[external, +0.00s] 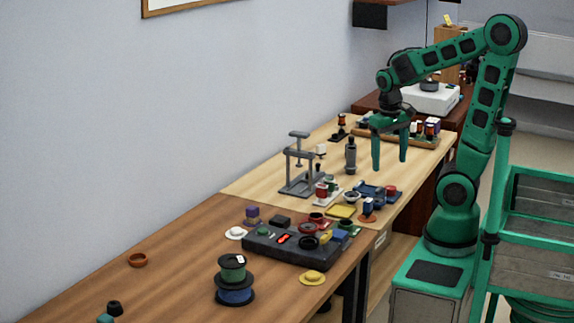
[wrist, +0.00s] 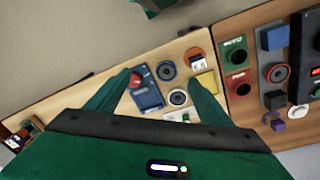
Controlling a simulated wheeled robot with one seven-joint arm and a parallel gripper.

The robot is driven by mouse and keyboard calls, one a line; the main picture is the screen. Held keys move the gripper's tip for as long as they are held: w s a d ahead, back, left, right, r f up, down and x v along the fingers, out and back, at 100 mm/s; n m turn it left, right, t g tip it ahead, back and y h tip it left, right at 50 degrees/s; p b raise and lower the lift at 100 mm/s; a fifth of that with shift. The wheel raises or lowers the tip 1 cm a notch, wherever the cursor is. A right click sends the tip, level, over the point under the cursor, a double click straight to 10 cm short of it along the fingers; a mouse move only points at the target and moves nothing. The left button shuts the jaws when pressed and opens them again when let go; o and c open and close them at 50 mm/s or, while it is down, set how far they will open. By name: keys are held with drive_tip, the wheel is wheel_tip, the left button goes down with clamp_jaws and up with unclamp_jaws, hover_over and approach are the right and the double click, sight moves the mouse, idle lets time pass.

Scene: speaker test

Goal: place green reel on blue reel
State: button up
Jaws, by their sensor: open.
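The green reel (external: 232,263) is a spool with black flanges near the front of the brown table in the external view. It sits upright on top of the blue reel (external: 234,297), which also has black flanges and stands on the table. The two look roughly lined up. My gripper (external: 390,163) is open and empty, pointing down above the far, lighter table, well away from both reels. In the wrist view its two fingers (wrist: 160,76) are spread apart with nothing held between them. I cannot make out either reel in the wrist view.
A dark panel (external: 290,246) with small parts lies right of the reels, with a yellow knob-like piece (external: 312,278) nearby. A grey press stand (external: 299,170) rises on the lighter table. A blue device (wrist: 147,97) lies below my gripper. Brown tabletop left of the reels is mostly clear.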

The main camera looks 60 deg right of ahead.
drive_tip(key=s+y, duration=0.1)
drive_tip(key=s, duration=0.8)
drive_tip(key=shift+d+r, duration=0.2)
drive_tip(key=shift+d, duration=0.05)
